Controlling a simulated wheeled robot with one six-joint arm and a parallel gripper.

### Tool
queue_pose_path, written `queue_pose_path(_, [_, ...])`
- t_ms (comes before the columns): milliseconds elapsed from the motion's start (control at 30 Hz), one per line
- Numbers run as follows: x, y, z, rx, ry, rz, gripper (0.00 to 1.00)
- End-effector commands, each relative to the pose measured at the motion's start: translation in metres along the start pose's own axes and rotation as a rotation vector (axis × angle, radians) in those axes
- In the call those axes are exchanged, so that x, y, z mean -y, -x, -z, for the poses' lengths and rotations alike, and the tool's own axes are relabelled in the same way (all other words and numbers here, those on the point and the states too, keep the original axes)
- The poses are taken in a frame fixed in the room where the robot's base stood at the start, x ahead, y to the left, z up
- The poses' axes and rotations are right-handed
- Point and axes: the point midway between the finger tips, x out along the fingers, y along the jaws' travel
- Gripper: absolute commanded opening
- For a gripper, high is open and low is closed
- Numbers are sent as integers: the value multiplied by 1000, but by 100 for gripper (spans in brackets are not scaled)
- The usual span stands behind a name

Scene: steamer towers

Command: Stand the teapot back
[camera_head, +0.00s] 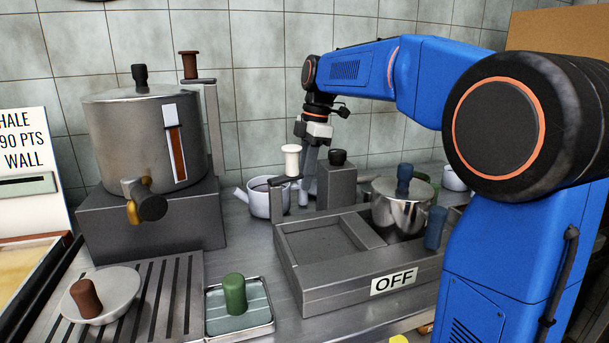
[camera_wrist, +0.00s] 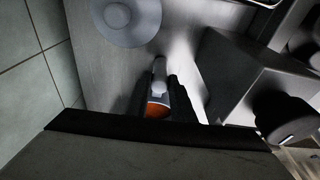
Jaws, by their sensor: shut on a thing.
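The white teapot (camera_head: 262,203) stands at the back of the counter in the head view, its spout pointing left. A post with a white knob covers part of its right side. My gripper (camera_head: 307,178) reaches down just to its right and seems shut on its handle. In the wrist view the round pale top with a knob (camera_wrist: 122,30) shows at the upper left, and my gripper's dark fingers (camera_wrist: 160,100) close around a pale handle-like piece. The exact contact is in shadow.
A large steel urn (camera_head: 140,140) stands on a block at the left. A grey tray-like unit marked OFF (camera_head: 340,280) and a steel pot (camera_head: 398,212) are in front and right of my gripper. A tiled wall (camera_head: 250,60) is close behind.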

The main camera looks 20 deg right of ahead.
Motion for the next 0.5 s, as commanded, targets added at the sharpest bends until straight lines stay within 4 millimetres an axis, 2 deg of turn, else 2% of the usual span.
queue_pose_path(400, [0, -4, -1, 0, 0, -1, 0])
queue_pose_path(433, [0, -4, -1, 0, 0, -1, 24])
queue_pose_path(500, [0, -4, -1, 0, 0, -1, 41])
